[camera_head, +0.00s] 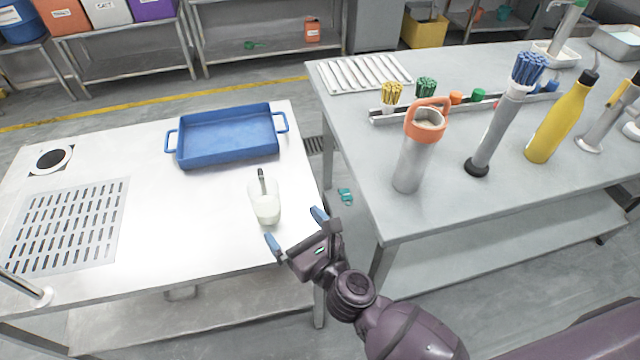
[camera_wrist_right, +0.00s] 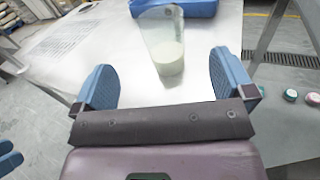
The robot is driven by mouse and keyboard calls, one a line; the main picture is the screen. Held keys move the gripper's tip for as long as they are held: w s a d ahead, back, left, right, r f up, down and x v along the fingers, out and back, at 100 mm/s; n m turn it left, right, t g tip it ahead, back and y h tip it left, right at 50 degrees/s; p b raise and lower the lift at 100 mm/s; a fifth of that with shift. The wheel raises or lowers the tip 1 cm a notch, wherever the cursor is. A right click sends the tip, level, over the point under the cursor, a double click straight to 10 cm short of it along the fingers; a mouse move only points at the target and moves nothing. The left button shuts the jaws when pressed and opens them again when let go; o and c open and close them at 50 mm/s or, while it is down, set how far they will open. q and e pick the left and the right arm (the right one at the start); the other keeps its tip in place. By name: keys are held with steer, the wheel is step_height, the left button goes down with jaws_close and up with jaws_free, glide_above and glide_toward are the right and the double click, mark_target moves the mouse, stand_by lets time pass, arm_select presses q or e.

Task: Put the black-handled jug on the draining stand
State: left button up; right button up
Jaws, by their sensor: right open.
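The jug (camera_head: 265,208) stands upright on the left table, clear-walled with a whitish lower part. Its black handle (camera_head: 261,175) is on the far side from my gripper. Two blue pieces at the right wrist view's left edge look like my left gripper (camera_wrist_right: 8,156), cut off.
A blue tray (camera_head: 228,150) lies behind the jug. A white ribbed rack (camera_head: 358,73) sits at the back of the right table, near an orange-lidded container (camera_head: 412,160) and a yellow bottle (camera_head: 560,120). A gap separates the tables. The left table's middle is clear.

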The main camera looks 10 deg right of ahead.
steer(key=shift+s+d+n, duration=0.2)
steer(key=shift+d+n, duration=0.05)
steer(key=shift+n, duration=0.15)
steer(key=s+d+f+n+g+h, duration=0.2)
steer(key=s+d+n, duration=0.4)
steer(key=n, duration=0.4)
steer(key=s+d+f+n+g+h, duration=0.2)
steer(key=s+d+f+n, duration=0.3)
steer(key=d+n, duration=0.3)
steer(key=s+d+f+n+g+h, duration=0.1)
steer(key=s+d+f+n, duration=0.3)
steer(key=n, duration=1)
steer(key=s+d+h, duration=0.1)
steer(key=s+d, duration=0.1)
steer(key=d, duration=0.1)
steer(key=shift+s+d+f+g+h, duration=0.15)
steer(key=shift+s+d+g+h, duration=0.15)
steer(key=shift+g+h, duration=0.1)
